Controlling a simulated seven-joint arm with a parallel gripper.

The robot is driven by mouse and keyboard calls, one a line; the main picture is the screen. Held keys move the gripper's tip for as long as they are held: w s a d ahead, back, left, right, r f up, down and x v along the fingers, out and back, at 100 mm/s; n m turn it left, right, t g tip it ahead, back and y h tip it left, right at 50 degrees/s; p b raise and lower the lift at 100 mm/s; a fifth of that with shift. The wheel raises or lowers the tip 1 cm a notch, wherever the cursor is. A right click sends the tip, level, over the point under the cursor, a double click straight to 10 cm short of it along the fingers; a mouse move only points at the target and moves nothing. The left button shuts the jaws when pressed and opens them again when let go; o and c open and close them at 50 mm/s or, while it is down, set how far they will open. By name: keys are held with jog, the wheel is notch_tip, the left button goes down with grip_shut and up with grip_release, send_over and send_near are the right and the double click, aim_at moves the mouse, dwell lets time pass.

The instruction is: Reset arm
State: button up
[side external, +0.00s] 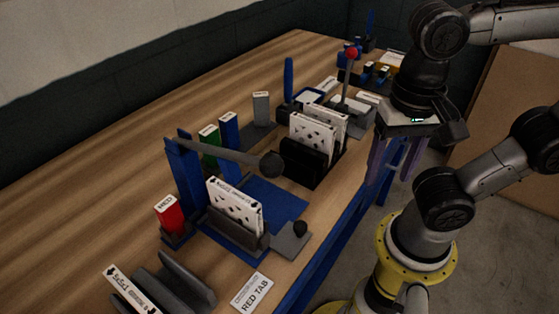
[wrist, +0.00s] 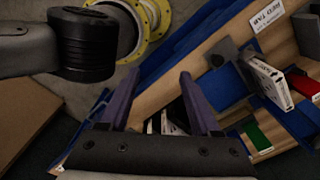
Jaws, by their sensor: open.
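My gripper (side external: 393,178) is in the air at the table's right edge in the side external view. Its two purple fingers point down and stand apart, with nothing between them. In the wrist view my gripper (wrist: 158,74) also shows open and empty, above the table edge. A white filter box (side external: 235,206) with printed text stands in a dark holder on a blue base, well to the left of my gripper. Two white patterned filters (side external: 313,138) stand upright in a black rack (side external: 302,164), nearer my gripper but apart from it.
A grey lever (side external: 225,150) with a dark knob reaches over the blue fixture. A red block (side external: 169,214), a green block (side external: 209,144) and a red-knobbed post (side external: 350,68) rise from the wooden table (side external: 110,170). A RED TAB card (side external: 252,292) lies at the front edge.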

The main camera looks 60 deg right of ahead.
jog(key=w+d+n+t, duration=0.5)
jog(key=w+d+n, duration=0.1)
jog(key=n, duration=0.3)
jog(key=shift+w+r+n, duration=0.15)
jog(key=shift+w+n, duration=0.15)
jog(key=shift+w, duration=0.1)
